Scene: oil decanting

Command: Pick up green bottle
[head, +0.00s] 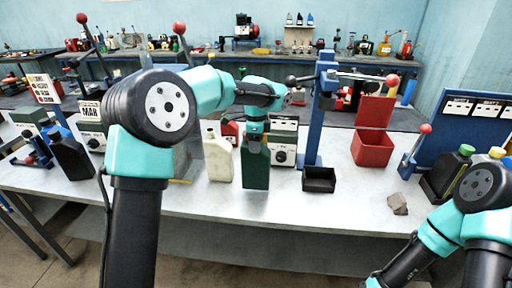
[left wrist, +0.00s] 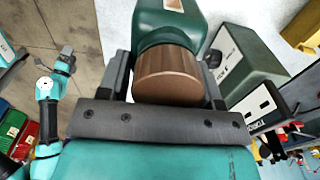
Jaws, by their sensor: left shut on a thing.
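The green bottle (head: 256,172) stands upright near the middle of the white table in the head view. My left gripper (head: 254,137) comes down on its top from above and is shut on it. In the left wrist view the bottle's brown cap (left wrist: 168,74) and green shoulder (left wrist: 168,36) sit between the fingers of my left gripper (left wrist: 165,82). I cannot tell whether the bottle's base touches the table. My right arm is at the bottom right of the head view, its gripper out of frame. A small teal arm end (left wrist: 66,52) shows in the left wrist view, jaws unclear.
A cream jug (head: 217,160) stands close left of the bottle. A grey-green box with a dial (head: 284,150) is just behind it. A black tray (head: 319,180), blue stand (head: 322,110) and red bin (head: 372,150) are to the right. The table front (head: 300,205) is clear.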

